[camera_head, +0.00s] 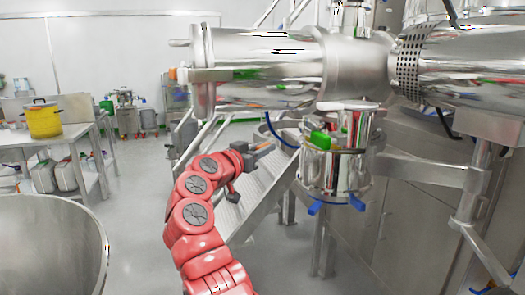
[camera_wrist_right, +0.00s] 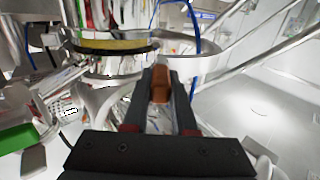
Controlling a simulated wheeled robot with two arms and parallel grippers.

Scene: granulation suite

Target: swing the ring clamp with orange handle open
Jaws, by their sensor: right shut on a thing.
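The ring clamp's orange handle (camera_head: 265,150) is at the tip of my right gripper (camera_head: 254,152) in the head view, left of the steel vessel. In the right wrist view the orange handle (camera_wrist_right: 161,84) lies between the two dark fingers of my right gripper (camera_wrist_right: 163,88), which is shut on it. A curved metal band (camera_wrist_right: 200,68), apparently part of the clamp, arcs out from the vessel beyond the handle. How far the clamp stands open is hard to tell. My left gripper is not in view.
The steel vessel (camera_head: 330,178) with blue fittings (camera_head: 322,207) hangs right of my gripper, with a green part (camera_head: 319,139) above it. Metal stairs (camera_head: 245,195) stand behind my red arm. A large steel bowl (camera_head: 50,245) is at lower left. Floor between is clear.

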